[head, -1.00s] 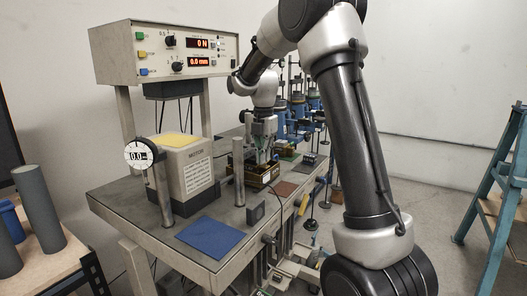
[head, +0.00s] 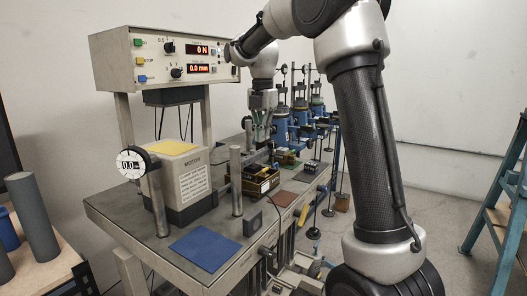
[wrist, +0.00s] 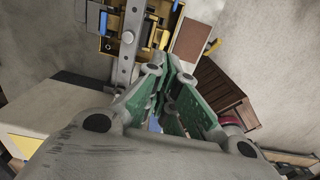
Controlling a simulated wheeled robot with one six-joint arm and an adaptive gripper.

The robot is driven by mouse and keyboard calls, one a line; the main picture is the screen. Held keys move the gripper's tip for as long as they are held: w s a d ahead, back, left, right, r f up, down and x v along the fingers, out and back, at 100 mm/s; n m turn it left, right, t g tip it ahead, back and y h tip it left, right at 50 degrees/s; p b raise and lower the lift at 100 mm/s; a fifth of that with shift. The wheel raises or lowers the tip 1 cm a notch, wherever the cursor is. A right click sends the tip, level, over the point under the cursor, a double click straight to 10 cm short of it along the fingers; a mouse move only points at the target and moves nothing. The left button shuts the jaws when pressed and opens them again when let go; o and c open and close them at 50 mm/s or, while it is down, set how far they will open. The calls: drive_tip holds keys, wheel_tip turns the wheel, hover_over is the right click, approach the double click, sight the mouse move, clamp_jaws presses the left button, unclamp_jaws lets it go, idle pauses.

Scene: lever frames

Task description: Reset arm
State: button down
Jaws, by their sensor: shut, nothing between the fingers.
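My arm comes down from the top of the head view, and my gripper (head: 262,142) hangs at its end, pointing down. It is above the open box (head: 262,186) on the grey bench (head: 150,215). In the wrist view my gripper (wrist: 172,72) shows green inner linkages and its fingers are shut, with nothing seen between them. The fingertips are partly hidden by the linkages in that view. A brown slatted thing (wrist: 226,92) lies to their right there.
A motor block (head: 190,190), a dial gauge (head: 131,163) on a post and a control box (head: 165,55) stand at the left. A blue mat (head: 205,248) lies in front. Blue machines (head: 300,115) stand behind, and a blue ladder (head: 505,190) is at the right.

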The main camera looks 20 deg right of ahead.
drive_tip(key=shift+r, duration=1.75)
